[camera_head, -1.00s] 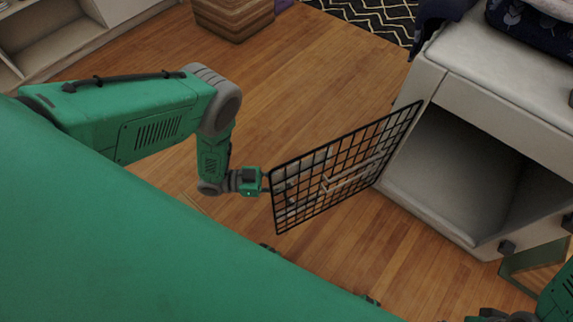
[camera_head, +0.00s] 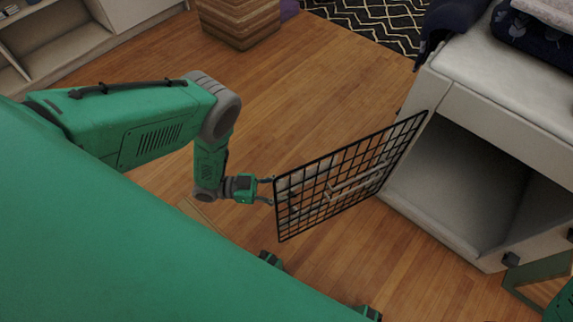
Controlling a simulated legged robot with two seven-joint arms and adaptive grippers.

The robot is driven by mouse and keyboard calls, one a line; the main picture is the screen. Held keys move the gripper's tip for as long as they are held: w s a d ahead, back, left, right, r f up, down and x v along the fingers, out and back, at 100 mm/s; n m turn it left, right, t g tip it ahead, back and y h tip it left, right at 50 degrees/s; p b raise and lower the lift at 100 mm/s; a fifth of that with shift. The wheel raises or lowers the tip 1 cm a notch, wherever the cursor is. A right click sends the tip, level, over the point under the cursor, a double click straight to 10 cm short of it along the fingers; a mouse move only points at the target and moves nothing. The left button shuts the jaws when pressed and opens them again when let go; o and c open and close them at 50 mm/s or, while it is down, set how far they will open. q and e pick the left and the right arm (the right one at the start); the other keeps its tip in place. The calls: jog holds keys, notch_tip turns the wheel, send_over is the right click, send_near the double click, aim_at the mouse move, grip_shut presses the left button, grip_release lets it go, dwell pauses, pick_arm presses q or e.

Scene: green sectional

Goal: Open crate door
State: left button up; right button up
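The crate door (camera_head: 345,180) is a black wire-grid panel with a light bar latch on it. It stands swung out from the white crate (camera_head: 440,215), hinged at the crate's left front edge, and the dark opening is uncovered. My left gripper (camera_head: 268,190) is at the free left edge of the door. My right gripper is out of view; only a bit of my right arm shows at the lower right edge.
Wood floor (camera_head: 290,80) lies clear behind the door. A white shelf (camera_head: 60,45) stands at the upper left. A dark patterned cushion (camera_head: 535,35) lies on top of the crate.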

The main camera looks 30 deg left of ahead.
pick_arm(q)
jog(key=v, duration=1)
jog(key=shift+a, duration=0.3)
jog(key=shift+s, duration=0.15)
jog(key=shift+f, duration=0.1)
